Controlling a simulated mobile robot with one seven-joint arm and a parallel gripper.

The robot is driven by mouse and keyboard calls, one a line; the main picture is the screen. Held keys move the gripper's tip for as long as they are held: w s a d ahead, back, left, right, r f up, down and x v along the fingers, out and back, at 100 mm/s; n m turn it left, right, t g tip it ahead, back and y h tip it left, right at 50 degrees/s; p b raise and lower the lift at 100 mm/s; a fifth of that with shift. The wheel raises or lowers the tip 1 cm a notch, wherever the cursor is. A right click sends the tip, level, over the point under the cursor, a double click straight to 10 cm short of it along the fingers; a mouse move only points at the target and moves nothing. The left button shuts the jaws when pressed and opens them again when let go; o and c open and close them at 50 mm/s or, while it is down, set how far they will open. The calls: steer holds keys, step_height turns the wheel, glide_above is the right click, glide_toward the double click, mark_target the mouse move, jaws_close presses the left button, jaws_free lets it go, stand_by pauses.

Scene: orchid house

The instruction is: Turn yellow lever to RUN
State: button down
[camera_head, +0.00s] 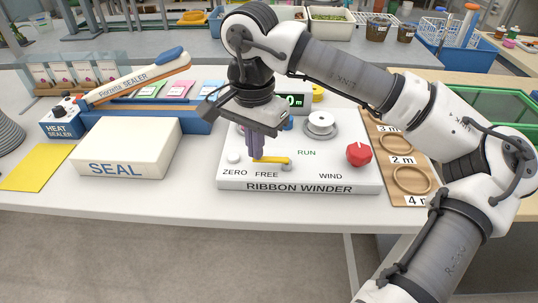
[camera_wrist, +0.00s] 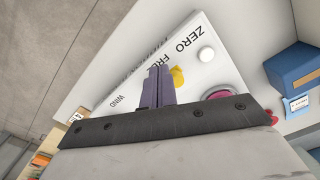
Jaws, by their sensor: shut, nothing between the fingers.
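The ribbon winder (camera_head: 300,188) is a white box on the bench. Its yellow lever (camera_head: 275,160) lies across the front of its top, its free end to the left, above the FREE label (camera_head: 266,174) and away from the green RUN label (camera_head: 307,153). My gripper (camera_head: 256,157) points down with its purple fingers together and empty, right at the lever's left end. In the wrist view, the fingers (camera_wrist: 158,75) hide most of the lever; only a yellow end (camera_wrist: 178,77) shows beside them. I cannot tell whether they touch it.
A red knob (camera_head: 359,155) stands at the right above WIND, and a white button (camera_head: 234,158) at the left above ZERO. A silver spool (camera_head: 320,124) stands behind. A white SEAL box (camera_head: 125,147) is to the left, and a board of ribbon rings (camera_head: 412,178) to the right.

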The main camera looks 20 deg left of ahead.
mark_target(272, 158)
steer(key=shift+f+b, duration=1.7)
steer(key=shift+f, duration=0.55)
steer(key=shift+w+a, duration=0.1)
steer(key=shift+w, duration=0.05)
steer(key=shift+w+a, duration=0.55)
steer(key=shift+w, duration=0.3)
